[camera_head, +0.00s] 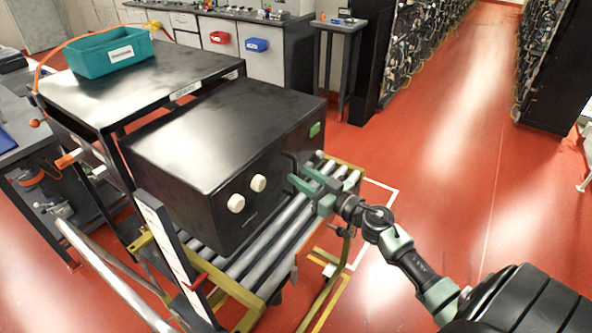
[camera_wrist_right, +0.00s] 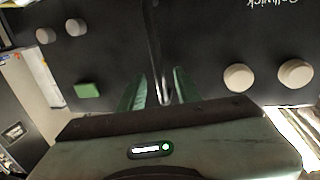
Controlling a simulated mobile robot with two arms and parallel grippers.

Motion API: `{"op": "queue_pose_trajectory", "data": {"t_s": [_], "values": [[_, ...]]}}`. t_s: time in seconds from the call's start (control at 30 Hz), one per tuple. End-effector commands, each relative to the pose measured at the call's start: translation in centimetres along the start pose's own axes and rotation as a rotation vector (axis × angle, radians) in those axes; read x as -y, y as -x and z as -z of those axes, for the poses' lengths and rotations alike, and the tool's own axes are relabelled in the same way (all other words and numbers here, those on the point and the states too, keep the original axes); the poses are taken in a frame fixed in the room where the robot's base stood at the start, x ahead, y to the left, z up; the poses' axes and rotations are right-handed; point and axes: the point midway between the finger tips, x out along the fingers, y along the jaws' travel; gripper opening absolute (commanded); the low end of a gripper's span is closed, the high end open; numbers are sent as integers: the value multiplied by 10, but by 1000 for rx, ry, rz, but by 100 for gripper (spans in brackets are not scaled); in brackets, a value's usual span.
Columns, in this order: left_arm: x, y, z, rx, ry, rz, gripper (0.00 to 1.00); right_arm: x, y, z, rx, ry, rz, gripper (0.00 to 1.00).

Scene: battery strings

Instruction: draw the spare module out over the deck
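The spare module appears to be the large black box (camera_head: 225,130), lying mostly over a roller deck (camera_head: 262,262) in front of a dark rack; its far end meets the rack. My right gripper (camera_head: 303,182) is at the front face by the handle. In the right wrist view the handle (camera_wrist_right: 156,50) runs between the two green fingers, with gaps on both sides. My left gripper is not in view.
A teal bin (camera_head: 110,54) sits on the dark rack top (camera_head: 150,85). A yellow frame with metal rails borders the deck. A workbench (camera_head: 240,35) and shelving (camera_head: 425,40) stand behind. Red floor (camera_head: 450,150) is open to the right.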

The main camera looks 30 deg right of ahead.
Motion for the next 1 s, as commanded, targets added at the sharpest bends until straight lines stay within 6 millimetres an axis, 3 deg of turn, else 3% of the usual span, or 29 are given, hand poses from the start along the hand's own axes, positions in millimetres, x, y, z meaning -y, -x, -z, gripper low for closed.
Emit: {"op": "queue_pose_trajectory", "data": {"t_s": [0.2,0.53,0.57,0.67,0.7,1.0], "values": [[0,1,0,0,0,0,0,0,-26,0,-1,-3,-1,34],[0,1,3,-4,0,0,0,0,-32,0,-1,-1,-1,34],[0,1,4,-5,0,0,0,0,-32,0,-1,-1,-1,31],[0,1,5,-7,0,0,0,0,-31,0,-1,-1,-1,3],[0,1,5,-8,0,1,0,0,-31,0,-1,-1,-1,0],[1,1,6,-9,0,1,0,0,-31,0,-1,-1,-1,0]]}}
